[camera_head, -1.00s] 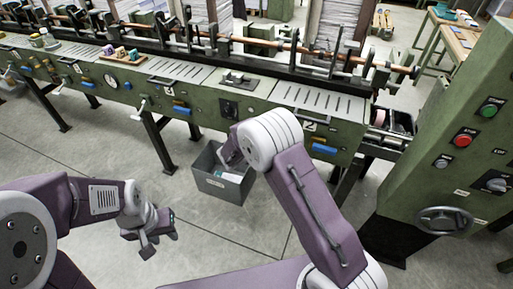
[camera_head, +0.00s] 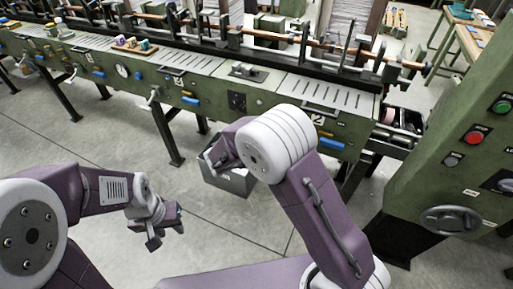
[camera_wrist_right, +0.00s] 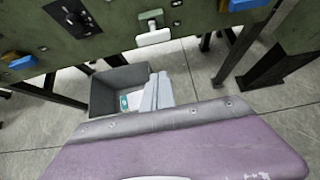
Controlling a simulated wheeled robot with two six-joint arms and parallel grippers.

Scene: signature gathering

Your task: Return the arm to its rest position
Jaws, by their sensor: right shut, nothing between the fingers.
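My left gripper (camera_head: 165,230) hangs over the open floor at the lower left of the head view. Its two fingers look apart, with nothing clearly between them. My right arm reaches up the middle of the head view, and its gripper (camera_head: 215,158) is partly hidden by its own wrist, above a grey bin (camera_head: 222,183). In the right wrist view the right gripper's pale fingers (camera_wrist_right: 157,92) are together and empty, in front of the bin (camera_wrist_right: 120,74). A white and teal item (camera_wrist_right: 131,102) lies inside the bin.
A long green machine (camera_head: 205,88) with slotted plates runs across the back. A green control cabinet (camera_head: 440,165) with red and green buttons and a handwheel (camera_head: 450,219) stands at the right, near my right arm. The concrete floor (camera_head: 60,140) at the left is clear.

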